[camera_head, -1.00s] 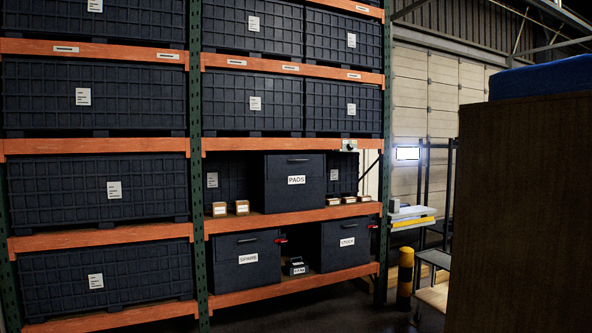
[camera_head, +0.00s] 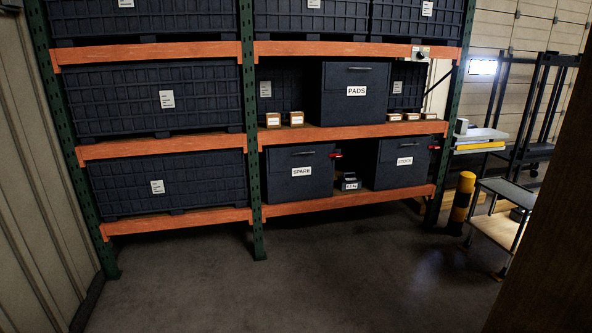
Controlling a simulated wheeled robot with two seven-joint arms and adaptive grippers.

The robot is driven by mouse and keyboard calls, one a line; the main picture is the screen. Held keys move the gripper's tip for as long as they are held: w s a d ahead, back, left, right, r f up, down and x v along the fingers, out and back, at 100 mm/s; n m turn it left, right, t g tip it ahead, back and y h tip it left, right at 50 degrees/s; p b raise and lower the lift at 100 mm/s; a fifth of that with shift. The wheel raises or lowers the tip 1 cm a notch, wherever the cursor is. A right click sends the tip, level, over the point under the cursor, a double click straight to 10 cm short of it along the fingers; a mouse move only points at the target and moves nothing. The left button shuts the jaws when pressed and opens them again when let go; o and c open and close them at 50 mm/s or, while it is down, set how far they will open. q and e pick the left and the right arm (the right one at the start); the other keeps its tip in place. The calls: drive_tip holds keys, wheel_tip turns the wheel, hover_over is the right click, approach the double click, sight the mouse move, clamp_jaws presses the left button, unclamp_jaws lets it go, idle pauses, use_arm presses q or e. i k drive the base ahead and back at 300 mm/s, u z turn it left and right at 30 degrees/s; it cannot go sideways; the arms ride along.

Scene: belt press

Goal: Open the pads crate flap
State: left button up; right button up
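The pads crate (camera_head: 354,104) is a dark blue-grey box with a white PADS label (camera_head: 356,91). It stands on the middle shelf of the right rack bay. Its front flap looks closed, with a slim dark handle (camera_head: 358,69) near the top edge. Neither of my grippers shows in the head view.
Below stand the spare crate (camera_head: 299,185) and the stock crate (camera_head: 403,171), with red pieces beside them. Small boxes (camera_head: 296,118) sit on the shelf beside the pads crate. A yellow-black bollard (camera_head: 460,200) and a cart (camera_head: 505,213) stand right. Floor (camera_head: 290,275) before the rack is clear.

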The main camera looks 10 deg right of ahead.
sight(339, 75)
drive_tip(key=z, duration=0.7)
drive_tip(key=i, duration=2.15)
drive_tip(key=z, duration=0.25)
drive_tip(key=i, duration=2.4)
drive_tip(key=u, duration=0.5)
